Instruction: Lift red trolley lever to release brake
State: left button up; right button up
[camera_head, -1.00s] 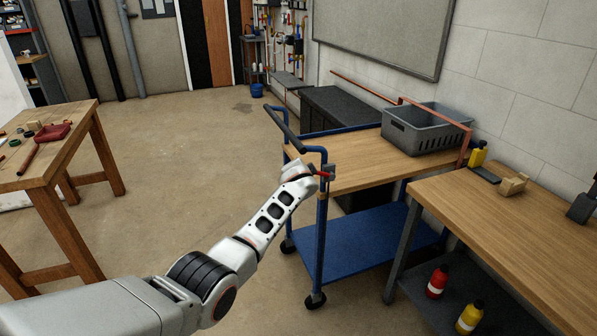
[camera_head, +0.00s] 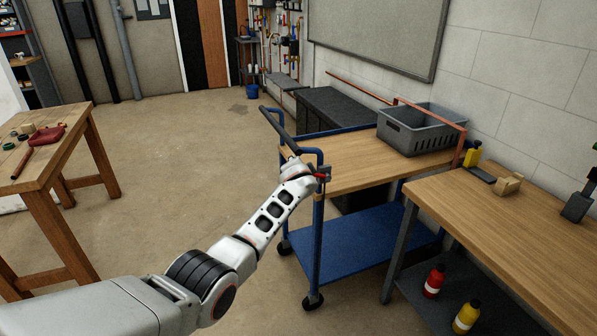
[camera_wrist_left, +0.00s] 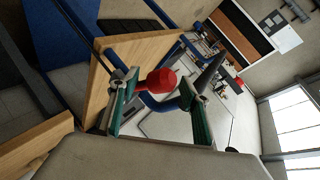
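The trolley (camera_head: 350,158) has a blue tube frame, a wooden top and a blue lower shelf. Its red brake lever (camera_head: 320,175) sits at the near left corner of the top, beside the end of my left arm. In the left wrist view the lever's red knob (camera_wrist_left: 161,81) shows between the two fingers of my left gripper (camera_wrist_left: 158,87). The fingers stand apart, with a visible gap to the right finger; contact at the left finger cannot be told. In the head view the left fingertips are mostly hidden by the wrist. My right gripper is not in view.
A grey crate (camera_head: 415,132) stands on the trolley top. A wooden bench (camera_head: 500,215) is close on the right, with red (camera_head: 434,281) and yellow (camera_head: 467,317) bottles below. Another table (camera_head: 42,165) is at the left. The floor between is clear.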

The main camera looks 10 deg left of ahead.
pick_arm(q)
jog(key=shift+d+r, duration=0.1)
jog(key=shift+r, duration=0.1)
jog(key=v, duration=1.2)
jog(key=shift+f, duration=0.15)
jog(key=s+a+f+n+g+h, duration=0.1)
jog(key=s+a+f, duration=0.1)
jog(key=s+f, duration=0.8)
jog(key=s+a+f+n+h, duration=0.1)
jog(key=s+a+f, duration=0.1)
jog(key=s+f, duration=0.75)
jog(key=s+f+n+h, duration=0.1)
jog(key=s+f, duration=0.2)
jog(key=s, duration=0.5)
jog(key=s+f+n+h, duration=0.1)
jog(key=s+f, duration=0.3)
jog(key=s, duration=0.4)
jog(key=s+f+g+h, duration=0.1)
jog(key=s+f, duration=0.3)
jog(key=s, duration=0.3)
jog(key=shift+s+n, duration=0.4)
